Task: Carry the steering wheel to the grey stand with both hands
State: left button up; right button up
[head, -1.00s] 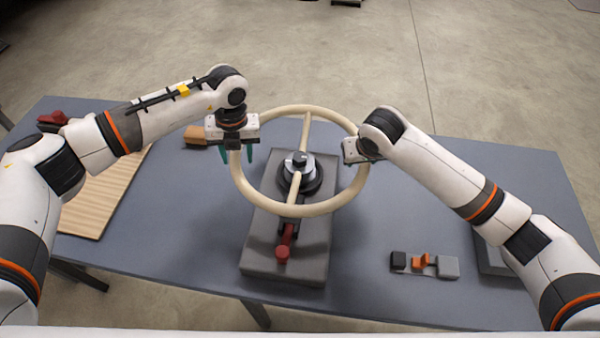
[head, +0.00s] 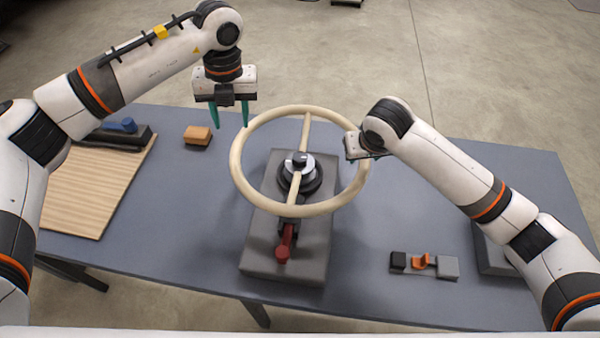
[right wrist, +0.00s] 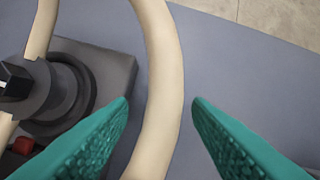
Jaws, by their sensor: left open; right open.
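The cream steering wheel (head: 240,178) sits on the grey stand (head: 262,243), its spoke crossing the round hub (head: 298,165). The wheel looks about level and also shows in the right wrist view (right wrist: 165,70). My left gripper (head: 230,120) is open and empty, its teal fingers pointing down above and behind the rim's left side, clear of it. My right gripper (head: 364,160) is open at the rim's right side. In the right wrist view its fingers (right wrist: 160,105) lie one on each side of the rim, with gaps; its fingers are mostly hidden in the head view.
A red-handled lever (head: 284,245) sits on the stand's front. On the blue-grey table are a wooden board (head: 90,190), an orange-brown block (head: 197,136), a dark item with a blue part (head: 122,126), and a small black, orange and grey piece (head: 424,264). A grey block (head: 492,258) is partly behind my right arm.

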jog(key=v, duration=0.8)
jog(key=shift+s+r, duration=0.1)
jog(key=shift+r, duration=0.2)
jog(key=shift+f, duration=0.1)
